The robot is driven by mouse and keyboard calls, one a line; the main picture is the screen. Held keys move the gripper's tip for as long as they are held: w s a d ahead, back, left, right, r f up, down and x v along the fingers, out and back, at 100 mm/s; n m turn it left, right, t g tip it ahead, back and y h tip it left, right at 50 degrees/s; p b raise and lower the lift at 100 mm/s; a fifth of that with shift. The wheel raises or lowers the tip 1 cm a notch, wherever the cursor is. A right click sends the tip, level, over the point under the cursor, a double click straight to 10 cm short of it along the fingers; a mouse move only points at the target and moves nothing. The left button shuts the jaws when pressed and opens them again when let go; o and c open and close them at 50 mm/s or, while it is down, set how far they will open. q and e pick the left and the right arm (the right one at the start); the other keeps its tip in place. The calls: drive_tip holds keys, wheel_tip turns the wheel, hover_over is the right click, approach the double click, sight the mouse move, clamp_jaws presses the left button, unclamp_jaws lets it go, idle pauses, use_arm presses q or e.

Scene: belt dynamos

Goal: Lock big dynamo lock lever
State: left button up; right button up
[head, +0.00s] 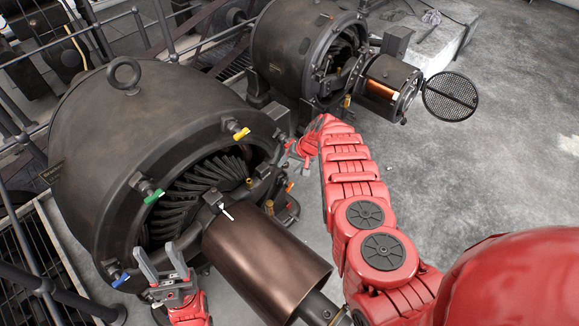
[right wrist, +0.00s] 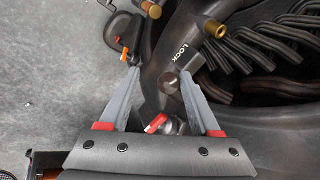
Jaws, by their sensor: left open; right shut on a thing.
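The big dynamo (head: 130,115) is a dark, round housing at the left of the head view. Its rim carries lever handles: yellow (head: 240,133), green (head: 153,196) and blue (head: 120,281). A red-tipped lock lever (right wrist: 155,123) shows in the right wrist view, beside a round pivot and the word LOCK. My right gripper (right wrist: 160,72) is at the dynamo's right rim, its fingers on either side of this lever and shut on it. The exact contact is hard to see. My left gripper (head: 161,260) is open and empty, below the dynamo's front opening.
A brown cylinder (head: 265,265) on a shaft stands in front of the opening, between my grippers. An orange-tipped part (right wrist: 124,55) is close to my right gripper's left finger. A smaller dynamo (head: 300,50) with a mesh cover (head: 450,97) stands behind.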

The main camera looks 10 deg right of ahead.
drive_tip(key=shift+d, duration=0.3)
drive_tip(key=p+v, duration=0.7)
drive_tip(key=v, duration=1)
drive_tip(key=shift+a+r, duration=0.2)
